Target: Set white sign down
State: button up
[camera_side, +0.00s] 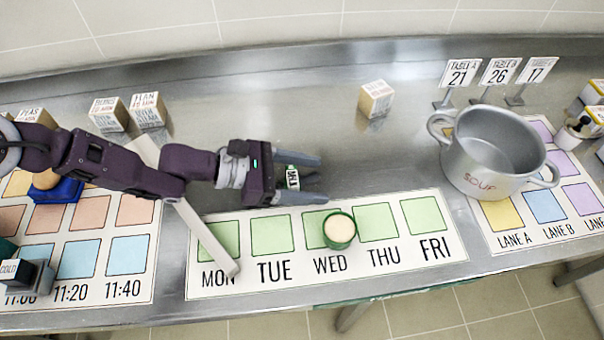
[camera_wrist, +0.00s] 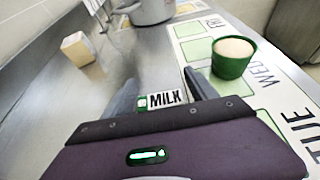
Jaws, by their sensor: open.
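A small white sign reading MILK, with green at its edge, (camera_side: 292,178) is between the fingers of my gripper (camera_side: 322,179). In the wrist view the sign (camera_wrist: 167,99) faces the camera, between the two grey fingers (camera_wrist: 165,86). My gripper is open, with a finger on either side of the sign. The gripper is low over the bare steel counter, just behind the TUE and WED squares of the weekday mat (camera_side: 453,240). Its palm and fingers hide part of the sign, and I cannot tell whether its base touches the counter.
A green cup with a pale top (camera_side: 340,231) stands on the WED square, close to my gripper. A grey SOUP pot (camera_side: 492,160) is at the right. Numbered table signs (camera_side: 499,71) stand behind it. A labelled box (camera_side: 375,100) stands at the back. Steel between box and mat is clear.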

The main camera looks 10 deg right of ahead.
jog(key=v, duration=1.2)
jog(key=shift+r, duration=0.15)
jog(key=s+a+r+m+y, duration=0.2)
jog(key=s+a+r+m, duration=0.3)
jog(key=r, duration=0.5)
jog(key=s+a+r+m+y, duration=0.2)
jog(key=s+a+r+m, duration=0.1)
jog(key=a+r+m, duration=0.5)
jog(key=s+a+r+m+t+y, duration=0.2)
jog(key=s+a+y, duration=0.2)
jog(key=s+a, duration=0.4)
jog(key=s+a+r+m+t+y, duration=0.1)
jog(key=s+a+m+t+y, duration=0.2)
jog(key=a, duration=1.3)
jog(key=s+y, duration=0.2)
jog(key=s, duration=0.3)
jog(key=shift+r+t+y, duration=0.3)
jog(key=shift+r, duration=0.1)
jog(key=shift+s, duration=0.1)
